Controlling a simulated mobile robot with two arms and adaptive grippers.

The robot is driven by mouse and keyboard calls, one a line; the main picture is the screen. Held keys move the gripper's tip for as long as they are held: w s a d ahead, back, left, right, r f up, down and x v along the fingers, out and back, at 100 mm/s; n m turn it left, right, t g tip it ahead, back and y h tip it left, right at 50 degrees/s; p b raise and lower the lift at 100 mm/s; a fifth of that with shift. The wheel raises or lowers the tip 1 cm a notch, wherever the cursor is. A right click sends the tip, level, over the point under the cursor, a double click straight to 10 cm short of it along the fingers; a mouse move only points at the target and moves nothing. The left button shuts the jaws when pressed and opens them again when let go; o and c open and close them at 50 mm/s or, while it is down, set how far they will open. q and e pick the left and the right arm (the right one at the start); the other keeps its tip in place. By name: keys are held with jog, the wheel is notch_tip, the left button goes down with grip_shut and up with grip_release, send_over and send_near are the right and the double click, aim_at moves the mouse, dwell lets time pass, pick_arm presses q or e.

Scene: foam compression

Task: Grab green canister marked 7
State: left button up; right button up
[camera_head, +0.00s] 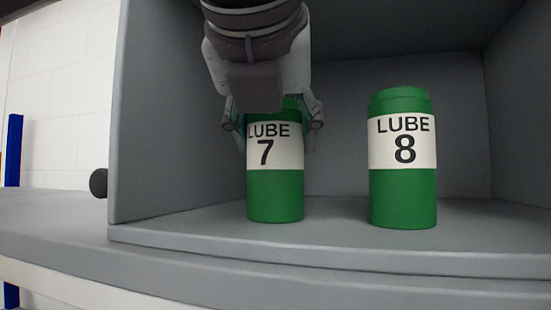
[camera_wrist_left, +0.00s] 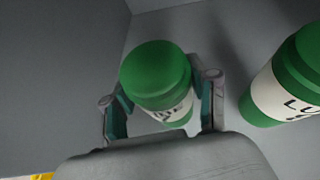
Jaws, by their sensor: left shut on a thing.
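The green canister marked LUBE 7 (camera_head: 275,195) stands upright on the floor of a grey open compartment, to the left of the other canister. My left gripper (camera_head: 275,125) comes down from above and is shut on its upper part, one finger on each side. The gripper hides the canister's top in the head view. In the left wrist view the canister's green lid (camera_wrist_left: 155,68) shows between the two fingers (camera_wrist_left: 163,115), with its label partly visible. My right gripper is not in view.
A second green canister, marked LUBE 8 (camera_head: 403,195), stands upright to the right with a clear gap between. The compartment's left wall (camera_head: 160,120) is close on the left. Its front edge (camera_head: 330,258) runs below both canisters.

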pick_arm(q)
jog(key=shift+c, duration=0.8)
jog(key=shift+r, duration=0.15)
